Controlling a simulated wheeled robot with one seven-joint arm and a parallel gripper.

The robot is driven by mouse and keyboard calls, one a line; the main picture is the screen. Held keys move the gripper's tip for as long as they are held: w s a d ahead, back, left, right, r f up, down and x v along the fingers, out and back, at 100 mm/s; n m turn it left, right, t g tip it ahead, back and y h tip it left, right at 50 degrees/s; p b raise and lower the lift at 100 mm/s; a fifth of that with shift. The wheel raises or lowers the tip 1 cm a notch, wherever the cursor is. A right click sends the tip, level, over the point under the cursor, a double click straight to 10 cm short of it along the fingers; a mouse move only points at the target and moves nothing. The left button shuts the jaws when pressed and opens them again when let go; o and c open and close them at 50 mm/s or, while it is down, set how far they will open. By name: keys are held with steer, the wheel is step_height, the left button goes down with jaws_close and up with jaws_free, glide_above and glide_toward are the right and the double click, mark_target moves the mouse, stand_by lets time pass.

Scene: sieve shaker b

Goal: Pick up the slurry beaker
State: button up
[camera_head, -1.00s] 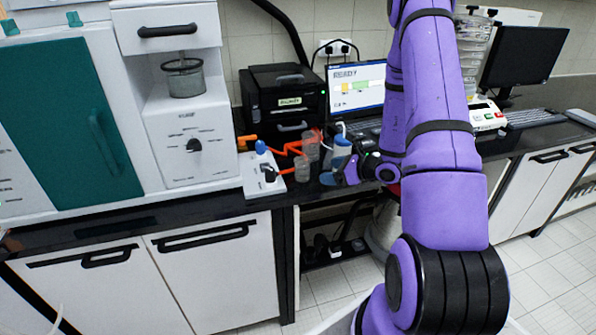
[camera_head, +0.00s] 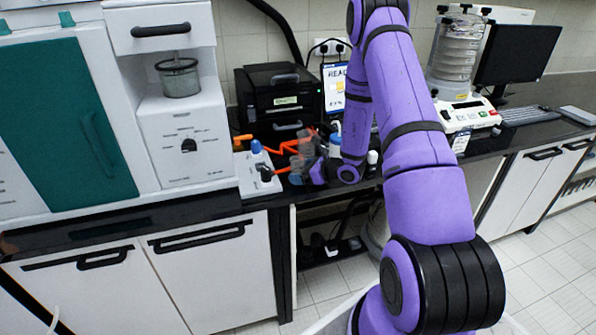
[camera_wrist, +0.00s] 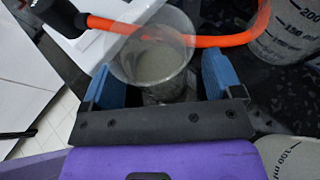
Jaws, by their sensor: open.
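A clear beaker with grey-brown contents, which looks like the slurry beaker (camera_wrist: 152,62), stands upright between the two blue fingers of my gripper (camera_wrist: 156,82) in the wrist view. The fingers are open, one at each side of it, with a gap visible around the beaker. In the head view my gripper (camera_head: 306,172) is low over the dark bench, left of my purple arm. There the beaker is small and mostly hidden by my gripper, so its contact with the fingers cannot be told.
An orange hose (camera_wrist: 222,40) runs close behind the beaker. A graduated beaker (camera_wrist: 287,35) stands at the upper right, another vessel (camera_wrist: 288,157) at the lower right. A white control box (camera_head: 258,172), black printer-like unit (camera_head: 280,100) and sieve shaker (camera_head: 458,65) also stand on the bench.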

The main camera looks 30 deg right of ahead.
steer(key=shift+w+a+f, duration=0.1)
steer(key=shift+w+f, duration=0.05)
steer(key=shift+w, duration=0.05)
steer(key=c, duration=1)
